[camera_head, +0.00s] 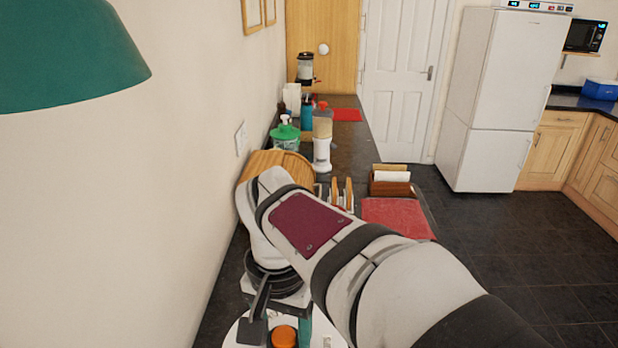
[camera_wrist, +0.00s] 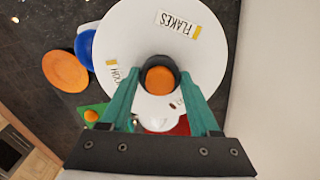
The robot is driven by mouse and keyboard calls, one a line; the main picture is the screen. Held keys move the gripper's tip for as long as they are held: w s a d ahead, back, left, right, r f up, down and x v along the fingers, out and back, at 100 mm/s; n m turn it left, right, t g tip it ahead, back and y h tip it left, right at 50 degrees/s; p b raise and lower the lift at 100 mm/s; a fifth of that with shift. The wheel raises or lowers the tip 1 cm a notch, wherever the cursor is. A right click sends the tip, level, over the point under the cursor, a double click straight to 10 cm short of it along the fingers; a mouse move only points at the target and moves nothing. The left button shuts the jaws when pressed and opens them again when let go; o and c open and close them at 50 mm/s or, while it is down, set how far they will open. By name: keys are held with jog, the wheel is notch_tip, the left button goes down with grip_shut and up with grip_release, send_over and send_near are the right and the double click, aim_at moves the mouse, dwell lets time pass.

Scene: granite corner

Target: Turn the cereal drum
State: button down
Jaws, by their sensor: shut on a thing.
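The cereal drum (camera_wrist: 215,55) is a white round disc seen face on in the wrist view, with a "FLAKES" label near its top right and a second, partly covered label at its left. At its centre is a dark ring around an orange knob (camera_wrist: 160,80). My gripper (camera_wrist: 160,84) has its two teal fingers on either side of this hub, shut on the knob. In the head view the drum (camera_head: 245,334) is cut off by the bottom edge, and the orange knob (camera_head: 284,337) shows beside a teal finger. My arm hides part of the drum there.
An orange disc (camera_wrist: 64,71) and a blue round thing (camera_wrist: 85,48) lie left of the drum. In the head view a wooden bread bin (camera_head: 285,159), a white bottle (camera_head: 321,154) and a red mat (camera_head: 398,218) stand farther along the counter. The wall runs close at left.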

jog(key=shift+n, duration=0.4)
jog(key=n, duration=0.4)
jog(key=shift+n, duration=0.4)
jog(key=n, duration=1.2)
jog(key=shift+n, duration=0.4)
jog(key=n, duration=0.5)
jog(key=shift+r, duration=0.1)
jog(key=shift+n, duration=0.3)
jog(key=shift+c, duration=0.6)
grip_release()
